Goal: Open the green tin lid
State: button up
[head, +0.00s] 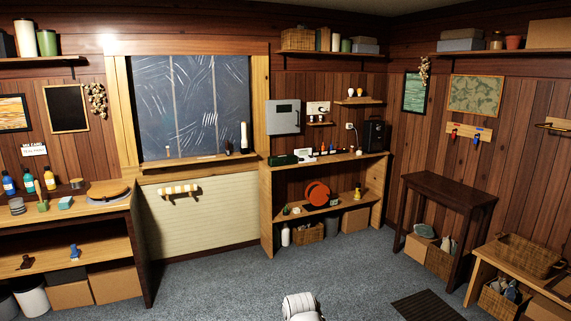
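A small dark green box (283,160), which looks like the green tin, sits at the left end of the wooden shelf unit's top (325,160), right of the window. It is too small and dark here to make out its lid clearly, though no raised lid shows. A white rounded part of my own arm shows at the bottom middle of the head view, far from the tin. My gripper's fingers are not in view.
A grey wall cabinet (283,117) hangs above the tin. Small bottles and a black machine (374,136) stand further right on the unit. A red-orange round object (317,192) is below. The carpet (235,285) ahead is clear. A dark table (449,193) stands right.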

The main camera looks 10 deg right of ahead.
aim_at(283, 160)
jog(key=z, duration=0.35)
jog(key=i, duration=1.2)
jog(key=z, duration=0.65)
jog(key=i, duration=3)
jog(key=u, duration=0.95)
jog(key=i, duration=1.1)
jog(key=u, duration=0.25)
jog(key=k, duration=0.2)
jog(key=u, duration=0.1)
